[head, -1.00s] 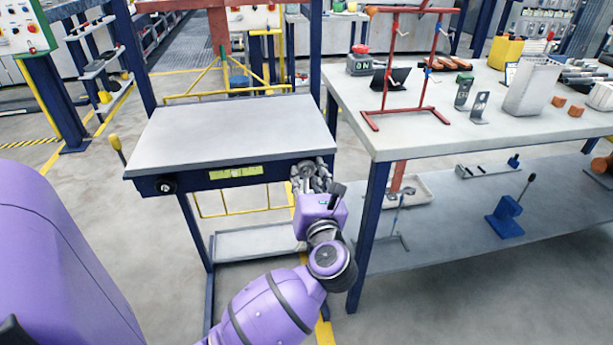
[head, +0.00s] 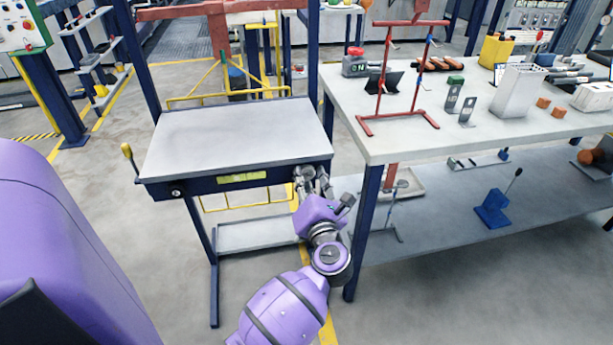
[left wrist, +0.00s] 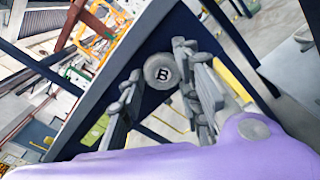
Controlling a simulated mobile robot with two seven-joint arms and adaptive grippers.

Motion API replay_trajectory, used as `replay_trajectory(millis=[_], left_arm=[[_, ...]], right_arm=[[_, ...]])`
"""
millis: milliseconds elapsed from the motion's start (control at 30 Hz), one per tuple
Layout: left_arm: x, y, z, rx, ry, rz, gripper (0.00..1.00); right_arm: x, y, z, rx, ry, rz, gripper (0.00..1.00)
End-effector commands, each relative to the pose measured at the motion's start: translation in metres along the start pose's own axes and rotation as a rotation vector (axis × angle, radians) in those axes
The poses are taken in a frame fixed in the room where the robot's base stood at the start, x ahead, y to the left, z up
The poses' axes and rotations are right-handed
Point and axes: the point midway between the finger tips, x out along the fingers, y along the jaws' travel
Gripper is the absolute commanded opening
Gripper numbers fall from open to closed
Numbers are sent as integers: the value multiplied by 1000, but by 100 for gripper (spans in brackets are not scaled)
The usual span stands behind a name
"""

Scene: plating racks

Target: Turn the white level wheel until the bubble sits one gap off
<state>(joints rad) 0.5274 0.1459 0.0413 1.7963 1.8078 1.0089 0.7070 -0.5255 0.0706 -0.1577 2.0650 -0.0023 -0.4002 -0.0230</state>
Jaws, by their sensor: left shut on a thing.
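A pale grey-white wheel marked B (left wrist: 161,70) is on the dark front edge of the table in the left wrist view. My left gripper (head: 311,176) is at the right end of that edge, shut on the wheel with a finger on either side. In the head view the fingers hide most of the wheel. A yellow-green level vial (head: 242,178) sits in the middle of the front edge. Its bubble is too small to read. The table's grey top (head: 240,135) looks roughly flat. My right gripper is not in view.
A dark knob (head: 177,193) is at the left of the front edge, with a yellow-handled lever (head: 127,152) beside the table. A workbench (head: 390,148) with a red stand (head: 378,85) and other items stands close on the right. Open floor lies in front.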

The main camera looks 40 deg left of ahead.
Motion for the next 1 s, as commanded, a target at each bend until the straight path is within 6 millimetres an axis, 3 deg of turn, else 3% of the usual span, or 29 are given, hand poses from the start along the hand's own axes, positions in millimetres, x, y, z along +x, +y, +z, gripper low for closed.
replay_trajectory(millis=[133, 167, 300, 667, 767, 1000], left_arm=[[2, 4, 2, -1, -5, 9, 5], [2, 4, 2, -2, -5, 9, 33], [2, 3, 2, -2, -5, 8, 47], [-5, 1, 1, -3, -2, 3, 47], [-17, 1, 0, -5, -1, 1, 47], [-69, 1, 0, -4, 1, 2, 47]], right_arm=[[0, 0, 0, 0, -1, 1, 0], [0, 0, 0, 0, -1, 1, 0], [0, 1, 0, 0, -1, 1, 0], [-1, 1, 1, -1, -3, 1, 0], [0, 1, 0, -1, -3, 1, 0], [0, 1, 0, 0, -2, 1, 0]])
